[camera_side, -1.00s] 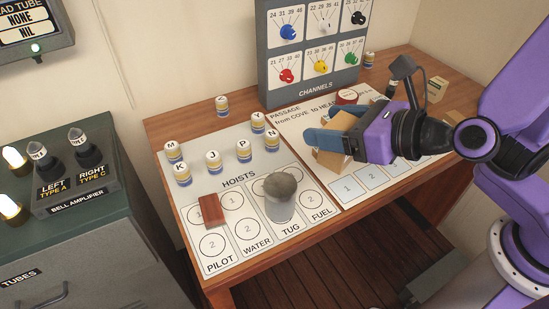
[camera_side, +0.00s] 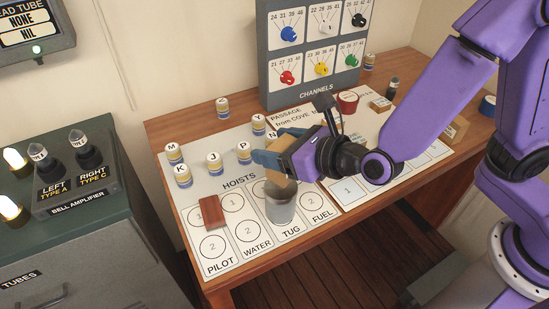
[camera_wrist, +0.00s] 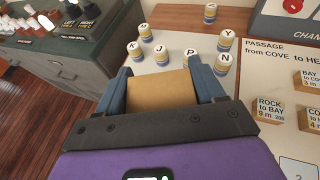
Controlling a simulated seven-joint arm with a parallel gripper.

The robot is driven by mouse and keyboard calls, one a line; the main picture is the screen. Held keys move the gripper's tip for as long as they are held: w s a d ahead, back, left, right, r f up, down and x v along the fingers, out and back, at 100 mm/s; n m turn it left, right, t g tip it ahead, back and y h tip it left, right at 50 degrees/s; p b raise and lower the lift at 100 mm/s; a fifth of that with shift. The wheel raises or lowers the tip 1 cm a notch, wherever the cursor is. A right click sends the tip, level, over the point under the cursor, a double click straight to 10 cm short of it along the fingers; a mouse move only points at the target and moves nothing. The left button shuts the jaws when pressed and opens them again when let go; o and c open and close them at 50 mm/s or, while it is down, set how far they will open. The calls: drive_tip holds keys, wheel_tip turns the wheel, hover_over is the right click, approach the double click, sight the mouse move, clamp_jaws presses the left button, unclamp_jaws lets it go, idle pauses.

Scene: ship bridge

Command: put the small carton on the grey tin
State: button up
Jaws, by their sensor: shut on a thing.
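The small carton (camera_wrist: 158,93) is a plain tan box. It sits between the two blue fingers of my gripper (camera_wrist: 160,86) in the wrist view, and the gripper is shut on it. In the side view my gripper (camera_side: 278,147) is above the grey tin (camera_side: 280,210), with the carton's lower part (camera_side: 283,181) just over the tin's top. The tin stands upright on the TUG column of the hoists board. Its top is mostly hidden by the carton and gripper. I cannot tell whether carton and tin touch.
A red-brown block (camera_side: 212,211) lies on the PILOT column, left of the tin. Several lettered, banded pots (camera_side: 183,175) stand behind. The channels panel (camera_side: 313,50) rises at the back. A red pot (camera_side: 347,102) and small boxes (camera_side: 380,104) stand on the right.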

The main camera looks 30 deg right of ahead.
drive_tip(key=shift+w+a+f, duration=0.15)
drive_tip(key=shift+w+f, duration=0.15)
drive_tip(key=shift+f, duration=1.6)
drive_tip(key=shift+f, duration=0.2)
drive_tip(key=o, duration=1.2)
drive_tip(key=shift+r, duration=0.2)
drive_tip(key=shift+v, duration=6)
